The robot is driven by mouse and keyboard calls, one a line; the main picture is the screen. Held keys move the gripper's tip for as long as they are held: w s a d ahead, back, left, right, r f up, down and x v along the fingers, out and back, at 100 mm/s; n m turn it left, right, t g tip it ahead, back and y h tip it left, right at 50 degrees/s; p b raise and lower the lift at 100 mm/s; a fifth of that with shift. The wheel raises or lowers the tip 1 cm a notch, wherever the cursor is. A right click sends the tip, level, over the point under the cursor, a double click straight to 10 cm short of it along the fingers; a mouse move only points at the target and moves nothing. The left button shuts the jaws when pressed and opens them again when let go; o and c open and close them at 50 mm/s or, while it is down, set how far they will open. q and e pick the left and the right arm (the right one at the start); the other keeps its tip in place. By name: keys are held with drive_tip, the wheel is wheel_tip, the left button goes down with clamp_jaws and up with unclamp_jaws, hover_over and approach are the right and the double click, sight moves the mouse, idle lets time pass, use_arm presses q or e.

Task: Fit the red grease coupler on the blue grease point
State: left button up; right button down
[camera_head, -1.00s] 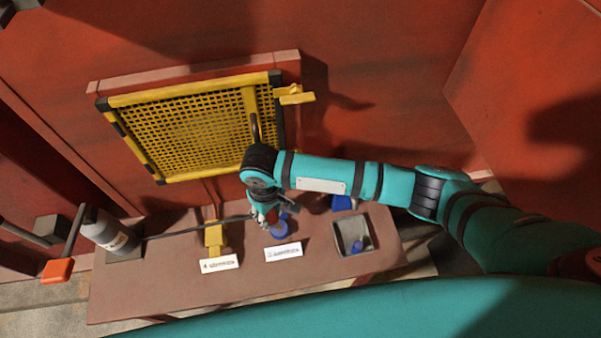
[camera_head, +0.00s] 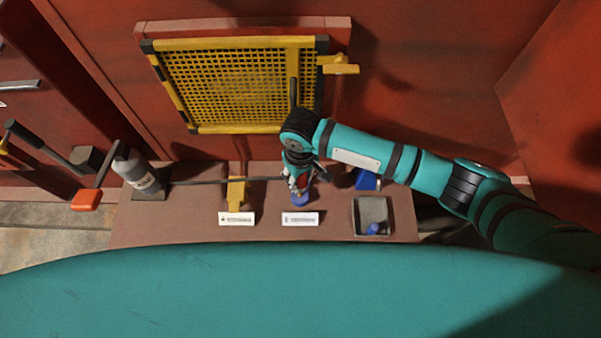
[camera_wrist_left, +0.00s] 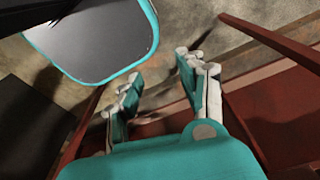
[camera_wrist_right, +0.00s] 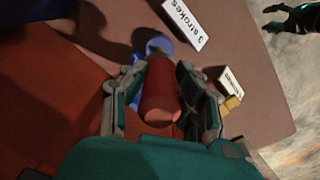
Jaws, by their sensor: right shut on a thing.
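The red grease coupler (camera_wrist_right: 160,95) is a red cylinder between the fingers of my right gripper (camera_wrist_right: 163,108), which is shut on it. The blue grease point (camera_wrist_right: 157,46) lies just beyond the coupler's far end, partly hidden by it. I cannot tell whether they touch. In the head view my right gripper (camera_head: 298,184) is directly above the blue grease point (camera_head: 300,199) on the bench. My left gripper (camera_wrist_left: 158,70) shows in the left wrist view, open and empty, away from the bench top.
White labels (camera_head: 300,219) lie along the front. A yellow mesh guard (camera_head: 235,85) stands behind.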

sight(300, 184)
wheel_tip(300, 184, down, 3)
drive_tip(key=shift+w+f+b, duration=0.1)
drive_tip(key=shift+b, duration=0.55)
use_arm(q)
drive_tip(key=shift+s+a+f+b, duration=0.15)
drive_tip(key=shift+s+a+f, duration=0.35)
drive_tip(key=shift+s+f, duration=0.15)
drive_tip(key=shift+s+a+f+b, duration=0.15)
drive_tip(key=shift+s+a+f, duration=0.3)
drive_tip(key=shift+s+f, duration=0.2)
use_arm(e)
drive_tip(key=shift+f, duration=0.6)
use_arm(q)
drive_tip(key=shift+w, duration=0.25)
drive_tip(key=shift+w+d+r+p, duration=0.25)
drive_tip(key=shift+r+p, duration=0.15)
drive_tip(key=shift+r, duration=0.05)
drive_tip(key=shift+s+a+r+p, duration=0.1)
drive_tip(key=shift+s+r+p, duration=0.05)
drive_tip(key=shift+r+p, duration=0.3)
drive_tip(key=shift+r+p, duration=0.3)
drive_tip(key=shift+f+b, duration=0.75)
use_arm(e)
drive_tip(key=shift+f, duration=1.55)
drive_tip(key=c, duration=0.9)
unclamp_jaws()
